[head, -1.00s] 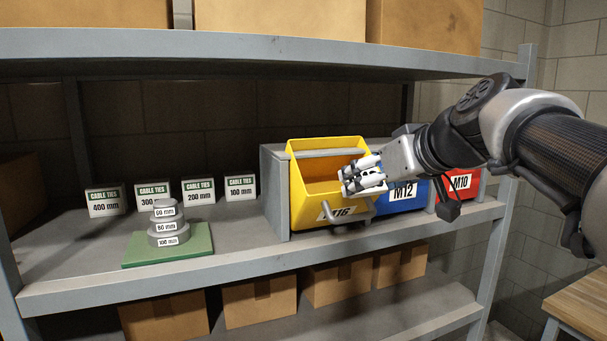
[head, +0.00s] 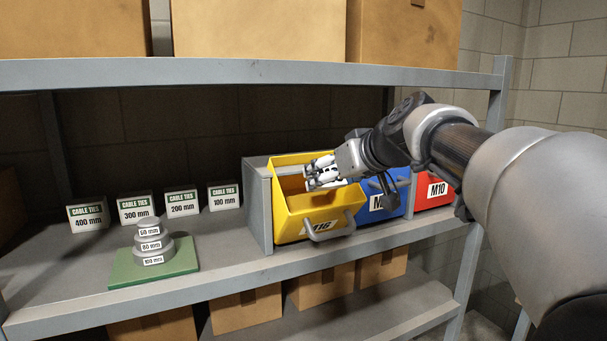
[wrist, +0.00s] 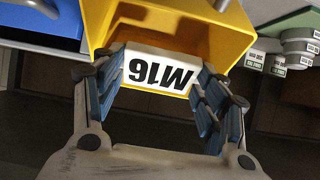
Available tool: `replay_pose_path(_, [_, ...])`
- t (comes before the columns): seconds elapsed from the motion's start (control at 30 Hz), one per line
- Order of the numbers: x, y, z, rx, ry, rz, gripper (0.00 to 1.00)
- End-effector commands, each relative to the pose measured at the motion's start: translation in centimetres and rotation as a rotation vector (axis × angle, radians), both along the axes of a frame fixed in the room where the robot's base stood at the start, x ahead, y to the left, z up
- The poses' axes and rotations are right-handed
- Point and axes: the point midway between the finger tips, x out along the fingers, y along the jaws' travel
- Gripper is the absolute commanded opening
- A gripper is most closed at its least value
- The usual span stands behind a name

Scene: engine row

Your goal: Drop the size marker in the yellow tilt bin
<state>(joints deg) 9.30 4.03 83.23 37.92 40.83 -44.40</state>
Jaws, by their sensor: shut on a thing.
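The size marker (wrist: 160,70) is a white block reading M16, upside down in the wrist view. My gripper (wrist: 163,74) is shut on it, a blue-padded finger at each end. The yellow tilt bin (head: 282,213) is tipped forward on the shelf, its open top facing up and its grey handle at the front. In the wrist view the yellow bin (wrist: 236,30) lies behind the marker.
The blue bin (head: 383,207) and red bin (head: 434,191) stand right of the yellow one. Left are a green mat (head: 125,270) with stacked grey weights (head: 152,247) and several cable tie boxes (head: 137,208). The upper shelf edge (head: 240,74) runs above my arm.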

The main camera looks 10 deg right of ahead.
Motion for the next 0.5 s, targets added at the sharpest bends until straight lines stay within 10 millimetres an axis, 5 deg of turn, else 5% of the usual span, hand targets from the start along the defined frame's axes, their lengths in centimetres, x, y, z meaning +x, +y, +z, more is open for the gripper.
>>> replay_pose_path(0.47, [0.52,0.21,0.25,0.0,-0.001,0.0,0.42])
replay_pose_path(0.5, [0.52,0.21,0.25,0.0,0.0,0.001,0.68])
